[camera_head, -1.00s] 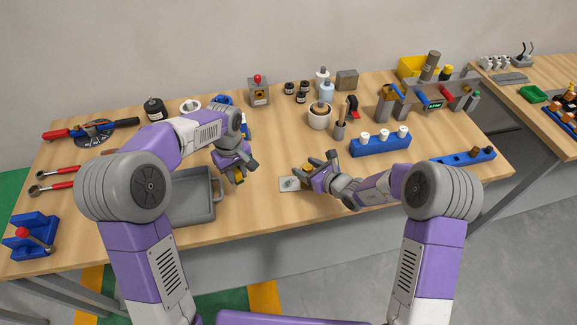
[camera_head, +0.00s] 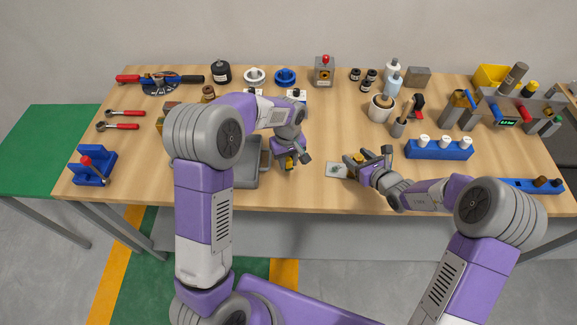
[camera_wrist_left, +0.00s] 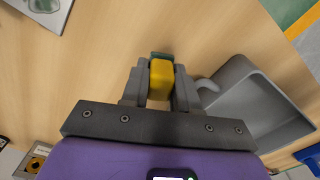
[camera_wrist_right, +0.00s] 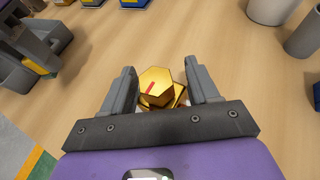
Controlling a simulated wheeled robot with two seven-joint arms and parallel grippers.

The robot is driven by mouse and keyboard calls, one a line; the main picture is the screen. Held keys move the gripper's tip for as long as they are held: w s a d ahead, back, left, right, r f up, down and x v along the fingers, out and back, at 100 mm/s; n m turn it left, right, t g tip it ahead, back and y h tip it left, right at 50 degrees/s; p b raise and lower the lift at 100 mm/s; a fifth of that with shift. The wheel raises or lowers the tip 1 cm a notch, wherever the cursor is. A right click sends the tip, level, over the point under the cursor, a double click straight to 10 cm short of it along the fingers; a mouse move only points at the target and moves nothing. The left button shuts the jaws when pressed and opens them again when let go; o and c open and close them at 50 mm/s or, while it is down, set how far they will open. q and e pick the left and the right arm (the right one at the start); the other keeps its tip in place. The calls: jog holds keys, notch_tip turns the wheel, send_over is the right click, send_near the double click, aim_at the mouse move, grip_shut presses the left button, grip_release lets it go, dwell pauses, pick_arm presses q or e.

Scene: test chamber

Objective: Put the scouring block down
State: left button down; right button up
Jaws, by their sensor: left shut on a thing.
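The scouring block (camera_wrist_left: 160,77) is yellow with a green end face. My left gripper (camera_head: 291,160) is shut on it; the left wrist view shows the jaws (camera_wrist_left: 160,88) on both its sides. The block hangs over bare wood between a grey tray (camera_head: 247,175) and a pale square plate with a greenish patch (camera_head: 335,170). I cannot tell whether it touches the table. My right gripper (camera_wrist_right: 162,88) is open, its fingers either side of a gold hexagonal piece (camera_wrist_right: 154,84) with a red mark, just right of the plate in the head view.
The grey tray also shows in the left wrist view (camera_wrist_left: 270,110), close to the left gripper. A blue rack with white-capped pieces (camera_head: 438,150) stands right of the right gripper. Cups, bottles and a red-buttoned box (camera_head: 324,71) line the back.

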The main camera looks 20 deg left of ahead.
aim_at(288, 167)
pick_arm(q)
jog(key=shift+f, duration=1.75)
jog(key=shift+f, duration=0.1)
jog(key=c, duration=0.8)
grip_release()
jog(key=shift+c, duration=0.2)
notch_tip(288, 167, up, 12)
jog(key=shift+r, duration=0.15)
